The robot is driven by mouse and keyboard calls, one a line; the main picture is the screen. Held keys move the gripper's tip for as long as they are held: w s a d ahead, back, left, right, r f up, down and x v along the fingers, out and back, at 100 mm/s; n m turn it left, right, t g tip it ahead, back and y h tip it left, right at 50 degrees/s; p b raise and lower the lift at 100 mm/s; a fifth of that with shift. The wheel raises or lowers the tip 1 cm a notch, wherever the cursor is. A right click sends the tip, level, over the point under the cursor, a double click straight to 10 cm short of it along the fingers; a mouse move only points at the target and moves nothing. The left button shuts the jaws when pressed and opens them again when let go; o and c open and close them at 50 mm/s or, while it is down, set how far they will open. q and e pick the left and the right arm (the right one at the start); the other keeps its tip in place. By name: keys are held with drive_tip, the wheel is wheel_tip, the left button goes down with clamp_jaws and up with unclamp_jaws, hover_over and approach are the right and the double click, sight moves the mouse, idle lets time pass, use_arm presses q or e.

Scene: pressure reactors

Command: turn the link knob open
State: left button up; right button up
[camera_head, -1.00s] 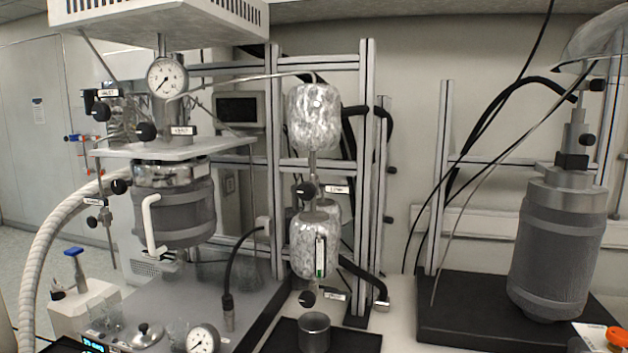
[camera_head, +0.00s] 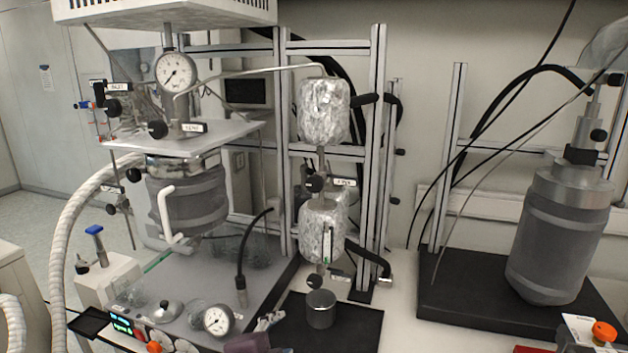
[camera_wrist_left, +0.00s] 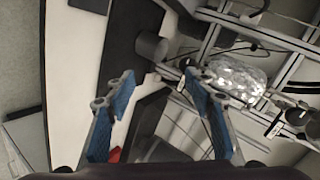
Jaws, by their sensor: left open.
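The black link knob (camera_head: 313,185) sits on the thin pipe between the upper foil-wrapped vessel (camera_head: 324,110) and the lower foil-wrapped vessel (camera_head: 322,232), with a white LINK label (camera_head: 345,183) beside it. In the left wrist view the lower foil-wrapped vessel (camera_wrist_left: 235,77) lies beyond the fingers, and a dark knob (camera_wrist_left: 297,116) with a white label appears at its right end. My left gripper (camera_wrist_left: 158,88) is open and empty, its blue-padded fingers apart. In the head view only part of it (camera_head: 268,321) shows at the bottom edge, below and away from the knob. My right gripper is not visible.
Another black knob (camera_head: 315,282) and a metal cup (camera_head: 321,309) on a black tray stand below the vessels. An aluminium frame (camera_head: 376,150) rises behind and beside them. A grey reactor (camera_head: 188,198) with a gauge (camera_head: 176,72) stands left, a large grey vessel (camera_head: 560,240) right.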

use_arm(q)
drive_tip(key=w+d+r+m+t+h, duration=0.1)
drive_tip(key=w+d+r+m+t, duration=0.1)
drive_tip(key=w+r+m, duration=0.4)
drive_tip(key=w+d+r+m+t, duration=0.1)
drive_tip(key=w+d+r+m, duration=0.15)
drive_tip(key=r, duration=0.55)
drive_tip(key=m+t+h, duration=0.2)
drive_tip(key=m, duration=0.3)
approach(313, 185)
drive_tip(key=x, duration=0.3)
drive_tip(key=shift+w+d+r+p, duration=0.1)
drive_tip(key=shift+w+d+p, duration=0.25)
drive_tip(key=shift+w, duration=0.35)
drive_tip(key=shift+p+x, duration=1.1)
drive_tip(key=shift+x, duration=2.15)
drive_tip(key=shift+a, duration=0.15)
drive_tip(key=c, duration=1.2)
